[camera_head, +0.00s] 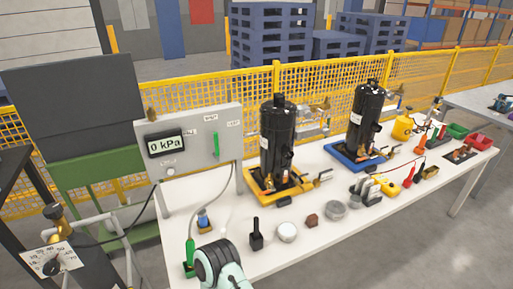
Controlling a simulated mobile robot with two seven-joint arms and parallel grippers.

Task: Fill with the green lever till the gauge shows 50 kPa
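A grey panel box (196,146) stands at the left end of the white table. Its display (166,142) reads 0 kPa. A thin green lever (216,147) stands upright on the panel, right of the display. A hose runs down from the panel towards a green-handled tool (190,252) standing at the table's front left corner. A rounded dark and pale-green part of my own arm shows at the bottom, right of that tool. Neither gripper's fingers can be seen, and nothing of mine is seen touching the lever.
Two black compressors stand on a yellow tray (252,184) and a blue tray (336,152). A black tool (256,236), a white round piece (287,232) and a grey dish (335,210) sit near the front edge. A round dial (50,262) is at lower left. Yellow fencing runs behind.

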